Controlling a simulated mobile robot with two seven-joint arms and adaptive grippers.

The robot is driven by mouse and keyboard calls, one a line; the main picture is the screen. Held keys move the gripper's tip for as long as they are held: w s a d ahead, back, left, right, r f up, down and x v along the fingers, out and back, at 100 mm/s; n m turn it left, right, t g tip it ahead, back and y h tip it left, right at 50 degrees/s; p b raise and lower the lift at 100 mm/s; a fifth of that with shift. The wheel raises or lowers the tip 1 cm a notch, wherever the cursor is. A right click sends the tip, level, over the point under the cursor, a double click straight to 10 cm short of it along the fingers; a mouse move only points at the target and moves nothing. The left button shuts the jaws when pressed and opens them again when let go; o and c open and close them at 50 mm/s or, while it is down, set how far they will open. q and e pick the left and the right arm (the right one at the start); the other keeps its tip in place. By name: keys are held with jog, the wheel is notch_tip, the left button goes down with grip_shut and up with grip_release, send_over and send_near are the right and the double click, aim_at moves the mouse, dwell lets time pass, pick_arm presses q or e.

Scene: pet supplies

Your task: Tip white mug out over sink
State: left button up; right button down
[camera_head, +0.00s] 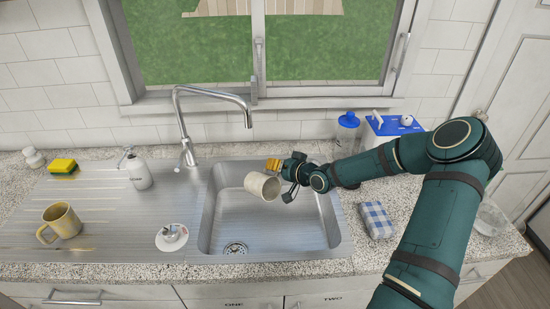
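The white mug (262,187) is above the sink basin (298,228), tilted well over with its open mouth turned toward the front. My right gripper (285,185) reaches in from the right and is shut on the mug at its right side. The fingertips are partly hidden behind the mug, and the handle cannot be made out clearly. The inside of the mug is too small to read. My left gripper is not in view.
A tan mug (62,220), a soap dispenser (136,170) and a small dish (172,237) stand on the drainboard. The faucet (188,140) rises behind the sink. A checked cloth (376,219) lies right of the basin. A yellow sponge (63,167) is far left.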

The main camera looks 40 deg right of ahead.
jog(key=shift+w+a+r+g, duration=0.1)
jog(key=shift+w+g, duration=0.05)
jog(key=shift+g, duration=0.45)
jog(key=g, duration=0.2)
jog(key=shift+w+g+h+p, duration=0.3)
jog(key=shift+h+p, duration=0.1)
jog(key=shift+w+a+g, duration=0.1)
jog(key=shift+g, duration=0.3)
jog(key=g+p, duration=0.2)
jog(key=g+h+p, duration=0.1)
jog(key=p, duration=0.1)
jog(key=shift+w+g+p, duration=0.3)
jog(key=shift+g+p, duration=0.05)
jog(key=shift+g, duration=0.05)
jog(key=shift+a+g+p, duration=0.1)
jog(key=shift+g+p, duration=0.25)
jog(key=shift+g, duration=0.05)
jog(key=shift+w+f+g, duration=0.1)
jog(key=shift+f+g, duration=0.15)
jog(key=shift+g, duration=0.25)
jog(key=shift+f+g+h+p, duration=0.15)
jog(key=shift+g+h+p, duration=0.15)
jog(key=shift+g, duration=0.2)
jog(key=shift+f+g, duration=0.15)
jog(key=shift+g, duration=0.25)
jog(key=shift+f+g, duration=0.15)
jog(key=shift+g, duration=0.65)
